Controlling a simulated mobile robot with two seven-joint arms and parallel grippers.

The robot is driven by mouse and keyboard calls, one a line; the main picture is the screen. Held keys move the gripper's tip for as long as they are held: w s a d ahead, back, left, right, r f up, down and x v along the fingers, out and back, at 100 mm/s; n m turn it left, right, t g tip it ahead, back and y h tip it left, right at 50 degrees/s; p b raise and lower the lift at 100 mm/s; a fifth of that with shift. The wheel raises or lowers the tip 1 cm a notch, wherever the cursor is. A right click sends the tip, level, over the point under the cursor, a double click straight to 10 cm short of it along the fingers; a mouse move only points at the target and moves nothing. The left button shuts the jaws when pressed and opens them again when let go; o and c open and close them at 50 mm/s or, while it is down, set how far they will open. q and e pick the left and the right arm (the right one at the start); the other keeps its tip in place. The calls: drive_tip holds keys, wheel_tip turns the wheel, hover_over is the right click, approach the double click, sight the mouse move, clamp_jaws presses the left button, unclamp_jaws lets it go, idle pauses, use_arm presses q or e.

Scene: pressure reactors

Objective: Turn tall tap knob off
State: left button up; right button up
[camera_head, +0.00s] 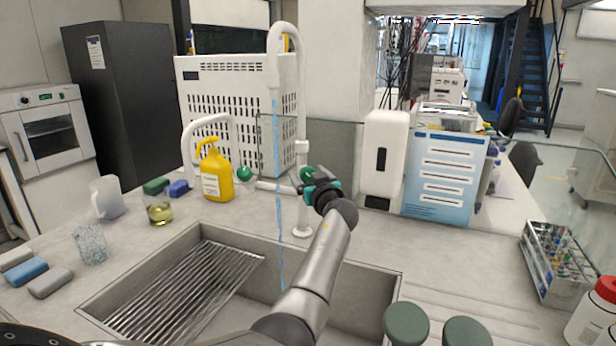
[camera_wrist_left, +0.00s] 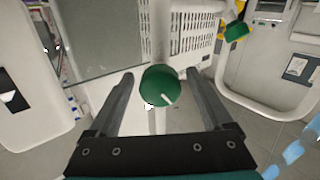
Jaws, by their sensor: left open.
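The tall white tap (camera_head: 301,110) stands behind the sink, and a thin blue stream of water (camera_head: 278,180) falls from its spout into the sink. Its green knob (camera_head: 307,173) is partly hidden by my left gripper (camera_head: 314,181) in the head view. In the left wrist view the round green knob (camera_wrist_left: 161,86) with a white mark sits between the two open fingers of my left gripper (camera_wrist_left: 162,88). There is a gap on each side, and the fingers do not appear to touch it. My right gripper is not in view.
A second green knob (camera_head: 244,173) is on a shorter white tap (camera_head: 209,122) to the left. A yellow soap bottle (camera_head: 216,175) stands beside it. A beaker (camera_head: 159,208), a glass (camera_head: 91,245) and a jug (camera_head: 107,198) are left of the sink (camera_head: 340,263).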

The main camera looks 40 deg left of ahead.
use_arm(q)
drive_tip(key=shift+a, duration=0.15)
clamp_jaws()
idle(0.7)
